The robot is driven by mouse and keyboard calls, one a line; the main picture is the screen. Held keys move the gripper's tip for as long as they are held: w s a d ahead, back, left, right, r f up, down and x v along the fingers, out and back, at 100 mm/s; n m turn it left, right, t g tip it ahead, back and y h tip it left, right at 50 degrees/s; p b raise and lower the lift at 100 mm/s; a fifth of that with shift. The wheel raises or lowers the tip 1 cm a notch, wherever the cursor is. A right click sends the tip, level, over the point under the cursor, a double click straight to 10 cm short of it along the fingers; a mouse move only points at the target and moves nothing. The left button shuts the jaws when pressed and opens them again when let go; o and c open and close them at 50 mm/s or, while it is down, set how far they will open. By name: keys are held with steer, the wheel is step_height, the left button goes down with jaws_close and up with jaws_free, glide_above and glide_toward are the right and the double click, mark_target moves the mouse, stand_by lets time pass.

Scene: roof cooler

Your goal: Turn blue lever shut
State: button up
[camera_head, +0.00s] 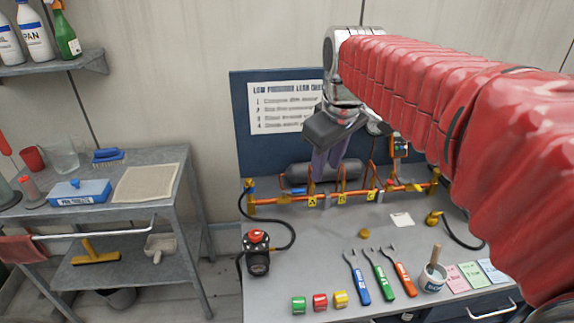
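A copper pipe assembly (290,198) runs along the back of the grey bench, with brass fittings and yellow letter tags. My gripper (326,168) points down above the middle of the pipe, left of the right blue part. Its dark fingers hide part of the grey cylinder and the pipe. I cannot tell whether they touch anything.
A grey cylinder (300,174) lies behind the pipe, before a blue board with a leak-check sign (285,107). A black regulator with a red knob (257,252) stands front left. Blue, green and red-orange tools (379,276), coloured blocks (320,301) and a brush pot (432,278) occupy the front.

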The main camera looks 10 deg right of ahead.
steer(key=w+n+g, duration=0.1)
steer(key=w+n, duration=0.2)
steer(key=w, duration=0.6)
steer(key=n+g, duration=0.3)
steer(key=n, duration=0.5)
glide_above(299, 190)
step_height(299, 190, down, 13)
steer(key=shift+w+f, duration=0.15)
steer(key=shift+f, duration=0.35)
step_height(299, 190, down, 14)
steer(key=shift+r, duration=0.1)
steer(key=shift+c, duration=0.6)
jaws_close()
